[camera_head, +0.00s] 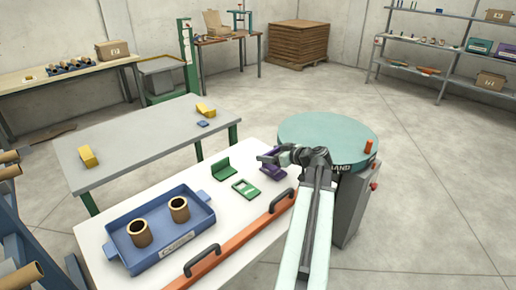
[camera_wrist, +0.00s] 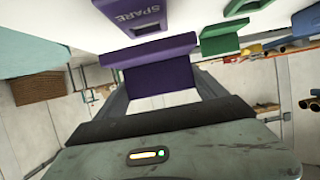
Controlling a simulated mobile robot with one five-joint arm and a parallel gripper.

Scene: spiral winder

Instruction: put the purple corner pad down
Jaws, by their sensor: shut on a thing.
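The purple corner pad (camera_wrist: 158,75) is an L-shaped piece. In the wrist view it sits between the two dark fingers of my gripper (camera_wrist: 160,92), which is shut on it. A purple plate marked SPARE (camera_wrist: 132,18) lies on the white table just beyond the pad. In the head view my gripper (camera_head: 271,158) is over the right end of the white table (camera_head: 120,230), beside the turntable. Purple shows under it there, but pad and plate are hard to separate. I cannot tell whether the pad touches the table.
A green corner pad (camera_head: 223,169) and a green plate (camera_head: 245,188) lie left of my gripper. A blue tray (camera_head: 160,228) holds two brown tubes. An orange bar (camera_head: 235,245) with black handles runs along the front edge. The teal turntable (camera_head: 320,135) stands close on the right.

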